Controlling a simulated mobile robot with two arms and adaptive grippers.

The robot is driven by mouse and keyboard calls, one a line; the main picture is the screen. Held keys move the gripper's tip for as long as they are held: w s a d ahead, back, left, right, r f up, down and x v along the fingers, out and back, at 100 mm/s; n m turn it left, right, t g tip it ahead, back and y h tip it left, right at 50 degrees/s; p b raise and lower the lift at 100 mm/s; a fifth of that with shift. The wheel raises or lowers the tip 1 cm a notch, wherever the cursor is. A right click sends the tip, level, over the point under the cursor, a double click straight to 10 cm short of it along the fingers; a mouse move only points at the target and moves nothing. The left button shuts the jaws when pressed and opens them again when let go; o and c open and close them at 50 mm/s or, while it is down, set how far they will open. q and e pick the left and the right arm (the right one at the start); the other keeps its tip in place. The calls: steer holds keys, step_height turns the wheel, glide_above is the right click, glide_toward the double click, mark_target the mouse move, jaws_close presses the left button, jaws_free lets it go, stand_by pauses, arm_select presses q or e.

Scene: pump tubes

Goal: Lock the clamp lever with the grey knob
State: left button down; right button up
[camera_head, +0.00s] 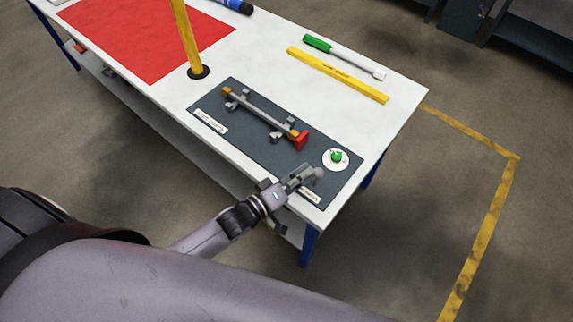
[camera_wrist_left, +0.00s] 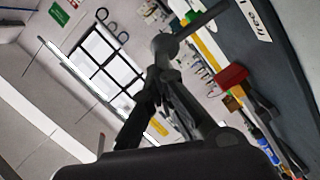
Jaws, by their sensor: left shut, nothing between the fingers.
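The grey knob (camera_head: 319,172) is at the near right part of the dark panel, right at the tips of my left gripper (camera_head: 306,175). In the left wrist view the grey knob (camera_wrist_left: 164,46) sits just past the fingertips of my left gripper (camera_wrist_left: 166,76). The lever's grey rod (camera_wrist_left: 203,20) runs from it up and right toward the panel. The fingers are shut with nothing between them; I cannot tell whether they touch the knob. The lever's base is hidden in the head view by the gripper. My right gripper is not in view.
The dark panel (camera_head: 235,143) holds a grey tube (camera_head: 262,112) with a red end (camera_head: 300,140) in clamps. A green button (camera_head: 337,156) on a white disc is just beyond the knob. A yellow post (camera_head: 187,40) stands left. The white table (camera_head: 270,65) has bare room behind.

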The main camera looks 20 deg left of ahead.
arm_select(q)
steer(key=shift+d+r+m, duration=0.1)
steer(key=shift+d+m, duration=0.25)
steer(key=shift+m, duration=0.05)
steer(key=shift+s+d+p, duration=0.25)
steer(key=shift+d+p, duration=0.25)
steer(key=shift+d, duration=0.05)
stand_by(0.9)
steer(key=shift+a+r, duration=0.1)
steer(key=shift+r, duration=0.05)
